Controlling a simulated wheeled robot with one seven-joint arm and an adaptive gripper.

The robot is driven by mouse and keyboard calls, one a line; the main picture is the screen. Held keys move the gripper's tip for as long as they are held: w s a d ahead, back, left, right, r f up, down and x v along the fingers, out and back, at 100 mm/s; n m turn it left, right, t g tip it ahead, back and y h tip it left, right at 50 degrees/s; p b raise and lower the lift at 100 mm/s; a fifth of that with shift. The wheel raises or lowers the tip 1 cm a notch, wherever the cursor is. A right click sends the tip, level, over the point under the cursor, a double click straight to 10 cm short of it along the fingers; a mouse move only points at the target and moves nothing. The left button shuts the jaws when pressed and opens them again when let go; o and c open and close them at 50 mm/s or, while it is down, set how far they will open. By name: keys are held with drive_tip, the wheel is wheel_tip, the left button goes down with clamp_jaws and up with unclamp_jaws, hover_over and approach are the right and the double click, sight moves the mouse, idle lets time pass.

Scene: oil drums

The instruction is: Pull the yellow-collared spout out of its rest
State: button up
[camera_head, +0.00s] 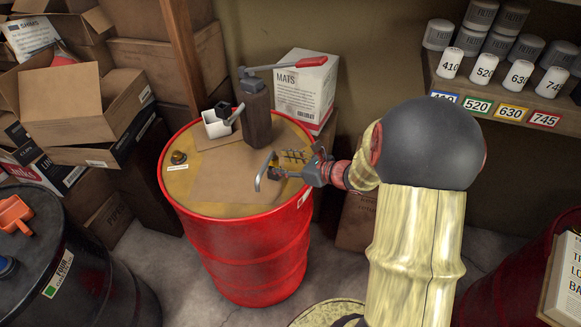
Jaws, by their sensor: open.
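A grey curved pipe (263,172) shows over the front right of the red drum's top, and I take it for the spout. Yellow parts (293,157) show just right of it. I cannot tell whether they are its collar or its rest. My gripper (296,168) reaches in from the right, close to these parts and above the drum top. Its jaws are open. Its fingers overlap the yellow and grey parts, so contact cannot be made out. The rest is not clearly visible.
A white box (305,88) stands behind. Cartons and a dark drum (75,270) are left; a filter shelf (475,88) is right.

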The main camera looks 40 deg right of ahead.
sight(278, 162)
drive_tip(key=shift+b+x, duration=0.45)
drive_tip(key=shift+x, duration=1.45)
drive_tip(key=shift+c, duration=0.2)
drive_tip(key=c, duration=1.1)
clamp_jaws()
unclamp_jaws()
clamp_jaws()
